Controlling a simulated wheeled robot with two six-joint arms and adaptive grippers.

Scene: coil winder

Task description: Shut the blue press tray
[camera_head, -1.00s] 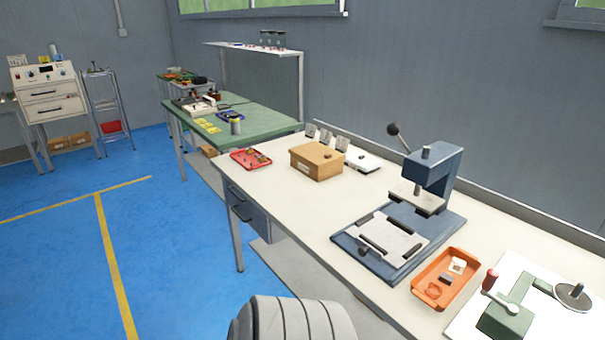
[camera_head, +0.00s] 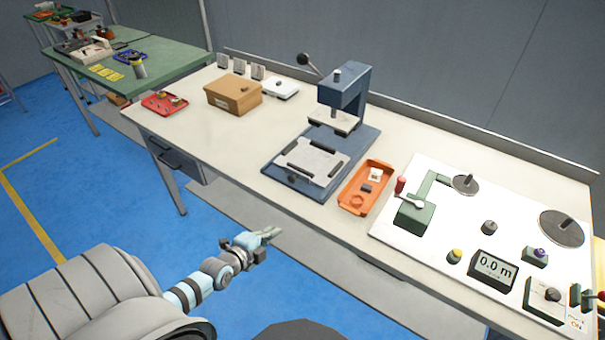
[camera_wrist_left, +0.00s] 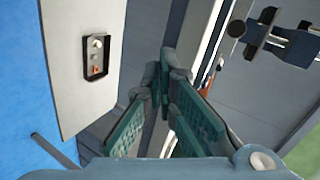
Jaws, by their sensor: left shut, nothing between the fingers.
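The blue press (camera_head: 343,92) stands on the worktable with its lever at the upper left. Its tray, a pale plate with dark clips (camera_head: 311,160), lies out on the blue base in front of the press head, toward the table's front edge. My left gripper (camera_head: 272,234) is shut and empty, in front of the table and apart from the tray. In the left wrist view its green-padded fingers (camera_wrist_left: 168,62) come together at the tips. I cannot surely make out the press tray in that view. My right gripper is not in view.
An orange tray (camera_head: 350,202) with small parts sits just right of the press. A white winder board (camera_head: 432,254) with knobs and a display lies farther right. A cardboard box (camera_head: 232,95) and a red tray (camera_head: 150,106) stand to the left. Bare tabletop lies left of the press.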

